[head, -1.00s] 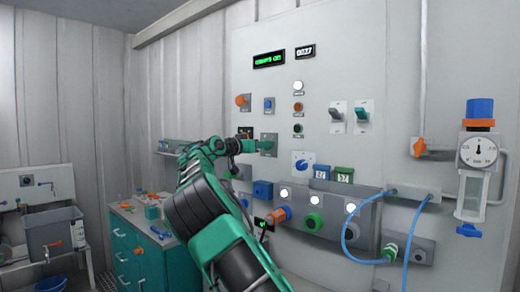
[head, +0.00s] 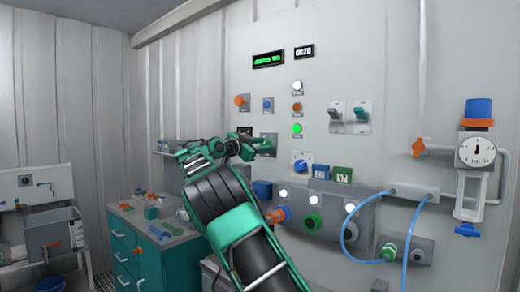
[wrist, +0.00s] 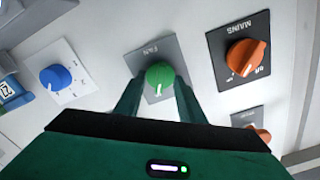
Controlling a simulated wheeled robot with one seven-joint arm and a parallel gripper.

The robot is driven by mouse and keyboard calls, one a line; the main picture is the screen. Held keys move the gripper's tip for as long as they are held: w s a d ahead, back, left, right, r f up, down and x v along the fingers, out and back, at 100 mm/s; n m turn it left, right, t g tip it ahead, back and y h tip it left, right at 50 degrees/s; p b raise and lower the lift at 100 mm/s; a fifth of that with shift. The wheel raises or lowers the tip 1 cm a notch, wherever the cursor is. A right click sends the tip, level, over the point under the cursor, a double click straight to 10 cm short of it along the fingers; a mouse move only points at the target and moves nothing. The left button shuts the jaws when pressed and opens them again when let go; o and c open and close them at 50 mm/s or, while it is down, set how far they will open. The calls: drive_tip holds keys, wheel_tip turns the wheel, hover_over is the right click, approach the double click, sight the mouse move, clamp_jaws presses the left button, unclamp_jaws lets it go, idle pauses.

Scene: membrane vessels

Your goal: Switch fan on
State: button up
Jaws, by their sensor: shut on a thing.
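The green fan knob (wrist: 159,76) sits on a grey plate (wrist: 172,50) marked FAN, seen upside down in the wrist view. My gripper (wrist: 159,86) has one finger on each side of the knob and is shut on it. The knob's white mark points toward the bottom of the wrist view. In the head view, my gripper (head: 262,148) is against the wall panel at the fan plate (head: 270,138), and it mostly hides the knob. A green lamp (head: 297,129) on the panel is lit.
An orange MAINS knob (wrist: 246,57) is beside the fan knob, and a blue knob (wrist: 55,77) is on its other side. Two lever switches (head: 349,114), a gauge (head: 476,152) and blue hoses (head: 416,220) are further right on the panel.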

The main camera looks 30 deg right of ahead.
drive_tip(key=shift+w+a, duration=0.2)
drive_tip(key=o, duration=1)
drive_tip(key=shift+f, duration=0.15)
drive_tip(key=shift+d, duration=0.1)
drive_tip(key=shift+s, duration=0.1)
drive_tip(key=v, duration=1)
drive_tip(key=shift+a, duration=0.4)
